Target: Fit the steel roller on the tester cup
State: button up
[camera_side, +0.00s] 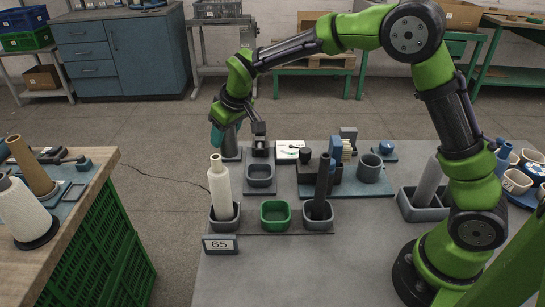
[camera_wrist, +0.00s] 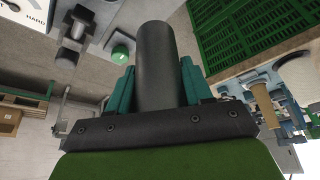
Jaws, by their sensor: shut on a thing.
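My gripper (camera_side: 217,134) is at the far left end of the table, its teal fingers shut on a grey cylinder, which looks like the steel roller (camera_side: 231,141). In the wrist view the roller (camera_wrist: 157,60) stands between the two teal fingers and points away from the palm. In the side view its lower end is near a small grey base; I cannot tell if they touch. A round grey cup (camera_side: 370,168) stands on a blue base at the back right of the table, apart from my gripper. It may be the tester cup; its inside is hardly visible.
A green holder (camera_side: 275,214) and a grey holder (camera_side: 260,176) look empty. Another grey cylinder (camera_side: 428,182) leans in a tray at the right. Bare table lies in front.

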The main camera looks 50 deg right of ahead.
jog(key=s+d+f+m+h, duration=0.1)
jog(key=s+d+f+m, duration=0.3)
jog(key=d+f, duration=0.1)
jog(key=shift+s+d, duration=0.4)
jog(key=shift+d, duration=0.05)
jog(key=shift+f+h, duration=0.3)
jog(key=shift+f, duration=0.05)
dwell(1.1)
jog(key=shift+f, duration=0.7)
jog(key=shift+f, duration=0.35)
jog(key=shift+f, duration=0.3)
jog(key=shift+f, duration=0.35)
dwell(0.6)
